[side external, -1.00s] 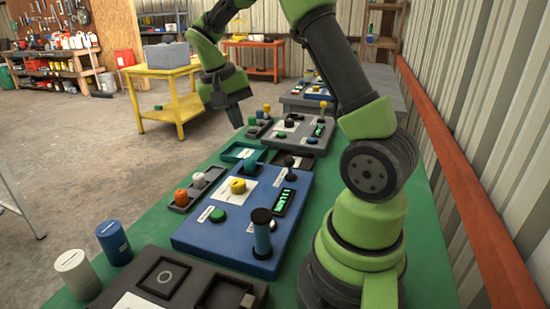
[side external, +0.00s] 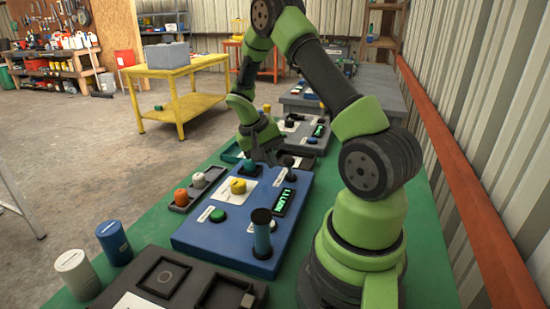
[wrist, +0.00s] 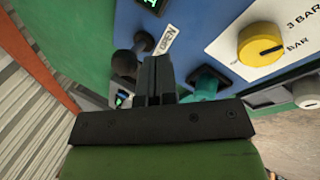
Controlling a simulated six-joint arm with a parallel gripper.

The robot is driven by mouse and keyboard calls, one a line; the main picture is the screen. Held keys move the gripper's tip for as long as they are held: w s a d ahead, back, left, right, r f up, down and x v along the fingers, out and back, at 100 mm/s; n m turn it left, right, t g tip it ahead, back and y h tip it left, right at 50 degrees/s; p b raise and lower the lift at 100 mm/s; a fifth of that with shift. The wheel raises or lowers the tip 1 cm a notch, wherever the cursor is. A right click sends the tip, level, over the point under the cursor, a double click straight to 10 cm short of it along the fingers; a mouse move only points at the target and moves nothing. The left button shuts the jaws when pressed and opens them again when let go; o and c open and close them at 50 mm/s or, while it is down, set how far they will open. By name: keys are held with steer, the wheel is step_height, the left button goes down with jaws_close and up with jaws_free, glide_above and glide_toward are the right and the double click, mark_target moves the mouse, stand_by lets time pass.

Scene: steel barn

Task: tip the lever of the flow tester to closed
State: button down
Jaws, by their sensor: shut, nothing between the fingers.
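The flow tester appears to be the blue panel box (side external: 190,235) on the green bench. Its lever looks to be the black-knobbed stick (side external: 291,174) at the far right corner, beyond the lit display (side external: 284,203). In the wrist view the dark lever (wrist: 125,63) stands beside a white label reading OPEN (wrist: 167,39). My gripper (side external: 273,163) is shut and empty, low over the far edge of the panel. In the wrist view its fingertips (wrist: 154,62) are between the lever and a teal fitting (wrist: 206,80), close to the lever; contact cannot be told.
The panel also carries a yellow knob (side external: 238,186), a green button (side external: 217,214) and a blue black-topped cylinder (side external: 262,235). A tray with orange and white pieces (side external: 180,206) lies left. A grey panel (side external: 297,138) stands beyond. Blue (side external: 113,241) and white (side external: 76,273) canisters stand front left.

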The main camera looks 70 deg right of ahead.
steer(key=shift+s+d, duration=0.4)
steer(key=shift+s, duration=0.15)
steer(key=shift+d, duration=0.1)
steer(key=shift+d+r+y, duration=0.15)
steer(key=shift+d+y, duration=0.05)
steer(key=shift+y, duration=0.2)
steer(key=shift+d+r+y, duration=0.1)
steer(key=shift+d+y, duration=0.15)
steer(key=shift+y, duration=0.05)
steer(key=shift+d+r+y, duration=0.15)
steer(key=shift+d+y, duration=0.45)
steer(key=shift+d+r, duration=0.2)
steer(key=shift+d, duration=0.95)
steer(key=shift+d+f+n, duration=0.15)
steer(key=shift+d+n, duration=0.15)
steer(key=shift+d, duration=0.75)
steer(key=shift+d, duration=0.15)
